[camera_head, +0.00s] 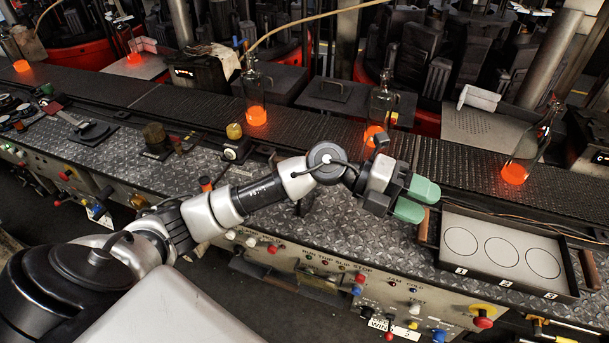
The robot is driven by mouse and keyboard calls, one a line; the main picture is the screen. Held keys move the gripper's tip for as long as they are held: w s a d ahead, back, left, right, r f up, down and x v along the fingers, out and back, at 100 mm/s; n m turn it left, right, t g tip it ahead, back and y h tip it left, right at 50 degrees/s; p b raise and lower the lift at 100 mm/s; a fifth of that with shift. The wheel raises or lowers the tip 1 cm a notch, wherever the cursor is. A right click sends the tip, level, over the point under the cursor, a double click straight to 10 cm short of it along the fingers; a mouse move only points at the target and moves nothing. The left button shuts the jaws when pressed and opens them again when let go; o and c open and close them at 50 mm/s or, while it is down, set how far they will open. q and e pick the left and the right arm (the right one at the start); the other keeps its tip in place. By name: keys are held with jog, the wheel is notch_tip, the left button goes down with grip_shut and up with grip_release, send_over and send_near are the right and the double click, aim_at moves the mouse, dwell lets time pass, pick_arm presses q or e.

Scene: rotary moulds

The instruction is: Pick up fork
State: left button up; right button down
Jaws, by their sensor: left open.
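I cannot make out a fork for certain. A long thin metal piece with a yellow end (538,321) shows at the lower right edge, below the console front; I cannot tell whether it is the fork. My left gripper (417,200) has green fingertips, parted and empty. It is over the diamond-plate console top (345,228), just left of a shallow tray and close to the tray's left wooden handle (422,226). My right gripper is not in view.
The tray (480,282) has three circles on its pale floor and looks empty. Bottles with glowing orange bases (257,116) (375,135) (514,173) stand along the dark conveyor (315,125). Buttons and knobs (483,321) line the console front.

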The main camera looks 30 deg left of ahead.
pick_arm(q)
jog(key=w+a+g+y, duration=0.1)
jog(key=a+y, duration=0.4)
jog(key=a, duration=0.3)
jog(key=w+a+f+g+y, duration=0.1)
jog(key=a+y, duration=0.4)
jog(key=a, duration=0.3)
jog(key=w+a+n+y, duration=0.1)
jog(key=w+a+y, duration=0.1)
jog(key=a+y, duration=0.3)
jog(key=shift+a+f+g+y, duration=0.15)
jog(key=shift+a+g+y, duration=0.25)
jog(key=shift+a, duration=1.4)
jog(key=shift+a+f, duration=0.3)
notch_tip(320, 180, down, 4)
jog(key=shift+f+p, duration=0.25)
jog(key=shift+p, duration=0.5)
jog(key=shift+a+f+p, duration=0.1)
jog(key=shift+f+p, duration=0.4)
jog(key=shift+f, duration=0.1)
jog(key=f, duration=0.1)
jog(key=f+p, duration=0.1)
jog(key=f, duration=0.1)
jog(key=shift+w+a+f, duration=0.15)
jog(key=shift+a+f, duration=0.05)
jog(key=shift+f, duration=0.45)
jog(key=shift+r, duration=0.1)
grip_shut()
